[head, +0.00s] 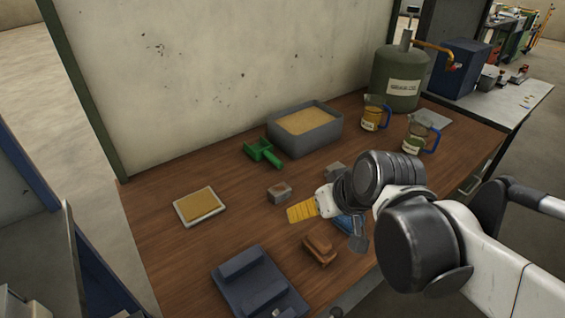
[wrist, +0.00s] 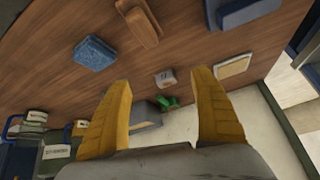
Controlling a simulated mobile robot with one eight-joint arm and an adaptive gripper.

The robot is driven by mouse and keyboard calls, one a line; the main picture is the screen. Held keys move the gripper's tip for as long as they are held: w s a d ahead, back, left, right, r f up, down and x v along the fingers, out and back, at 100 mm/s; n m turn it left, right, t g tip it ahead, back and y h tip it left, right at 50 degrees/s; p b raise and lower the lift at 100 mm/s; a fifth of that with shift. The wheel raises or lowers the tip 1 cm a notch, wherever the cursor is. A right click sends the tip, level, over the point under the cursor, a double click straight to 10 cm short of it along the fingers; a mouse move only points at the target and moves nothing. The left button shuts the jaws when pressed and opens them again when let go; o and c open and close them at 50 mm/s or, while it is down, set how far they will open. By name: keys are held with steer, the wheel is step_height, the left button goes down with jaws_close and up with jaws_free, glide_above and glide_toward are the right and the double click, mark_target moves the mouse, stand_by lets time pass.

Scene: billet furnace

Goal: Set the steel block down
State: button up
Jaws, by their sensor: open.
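A small grey block with a reddish patch on top (head: 279,191), apparently the steel block, rests on the wooden table. It also shows in the wrist view (wrist: 165,78), between the fingertips in the picture but beyond them. A second grey block (head: 336,171) sits farther right, partly behind my arm; I cannot tell if it is steel too. My gripper (head: 302,211) has yellow fingers and is open, with nothing held. It is above the table, just right of and nearer than the first block. Both fingers show apart in the wrist view (wrist: 161,80).
A grey sand-filled bin (head: 305,145) and green tool (head: 263,152) stand behind. A white-rimmed tan tray (head: 200,207) lies left. A brown brush (head: 319,248), blue pad (head: 350,222) and dark blue fixture (head: 260,285) are in front. Jugs (head: 375,115) and a green tank (head: 398,80) stand back right.

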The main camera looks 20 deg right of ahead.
steer(key=shift+m+h, duration=0.3)
steer(key=shift+h, duration=0.3)
steer(key=s, duration=0.2)
steer(key=s+a+r, duration=0.1)
steer(key=s, duration=0.1)
steer(key=shift+a, duration=0.1)
